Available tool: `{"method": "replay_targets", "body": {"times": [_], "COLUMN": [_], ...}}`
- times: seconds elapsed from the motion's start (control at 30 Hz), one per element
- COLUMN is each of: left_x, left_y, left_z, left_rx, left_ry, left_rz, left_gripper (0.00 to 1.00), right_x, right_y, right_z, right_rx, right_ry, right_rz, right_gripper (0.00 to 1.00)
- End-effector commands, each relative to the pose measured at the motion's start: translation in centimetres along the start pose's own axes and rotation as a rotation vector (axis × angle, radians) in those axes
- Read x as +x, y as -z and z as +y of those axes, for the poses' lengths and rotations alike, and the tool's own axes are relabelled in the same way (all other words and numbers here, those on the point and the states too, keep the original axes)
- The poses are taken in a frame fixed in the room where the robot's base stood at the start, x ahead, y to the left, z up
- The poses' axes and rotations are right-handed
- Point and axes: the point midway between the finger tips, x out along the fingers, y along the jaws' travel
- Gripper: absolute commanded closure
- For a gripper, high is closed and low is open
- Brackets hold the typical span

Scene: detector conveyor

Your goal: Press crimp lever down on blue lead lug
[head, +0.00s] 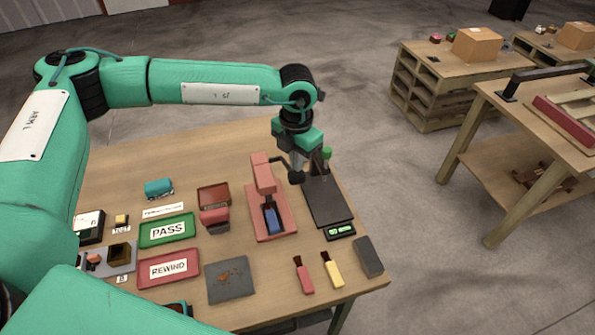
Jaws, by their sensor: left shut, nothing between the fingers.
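The crimp press (264,180) is a red-pink tool standing on the right part of the bench, on its own red base. A blue piece, which looks like the lead lug (271,218), lies in the front of the press under its head. The crimp lever (283,162) is a dark arm with a black knob (296,177) on the right side of the press. My left gripper (299,166) points down right beside the knob. It is shut and empty; its fingertips are small and partly hidden, so I cannot tell whether they touch the lever. My right gripper is out of view.
A green PASS tray (167,230), a red REWIND tray (168,268), a grey mat (230,280) and red and yellow-handled tools (304,275) lie around. Other benches stand right.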

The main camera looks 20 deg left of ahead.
Motion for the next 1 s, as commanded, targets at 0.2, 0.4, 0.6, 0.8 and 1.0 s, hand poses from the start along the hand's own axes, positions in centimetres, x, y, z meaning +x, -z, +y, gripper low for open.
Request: {"method": "replay_targets", "body": {"times": [0.2,0.4,0.6,0.8,1.0], "left_x": [0.8,1.9,2.9,4.0,5.0], "left_y": [0.0,0.0,0.0,0.0,0.0], "left_z": [0.0,0.0,0.0,0.1,0.1], "left_rx": [0.000,0.000,-0.001,-0.002,-0.002], "left_ry": [0.001,0.001,0.000,-0.002,-0.002], "left_rz": [0.000,0.000,0.000,0.000,0.001], "left_gripper": [1.00,1.00,1.00,1.00,1.00], "right_x": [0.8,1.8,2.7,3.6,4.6], "right_y": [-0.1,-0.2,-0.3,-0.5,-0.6], "right_z": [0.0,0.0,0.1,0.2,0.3], "right_rx": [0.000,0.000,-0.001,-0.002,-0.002], "right_ry": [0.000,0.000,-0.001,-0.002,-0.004], "right_rz": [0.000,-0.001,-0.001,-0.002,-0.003], "right_gripper": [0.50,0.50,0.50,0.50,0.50]}}
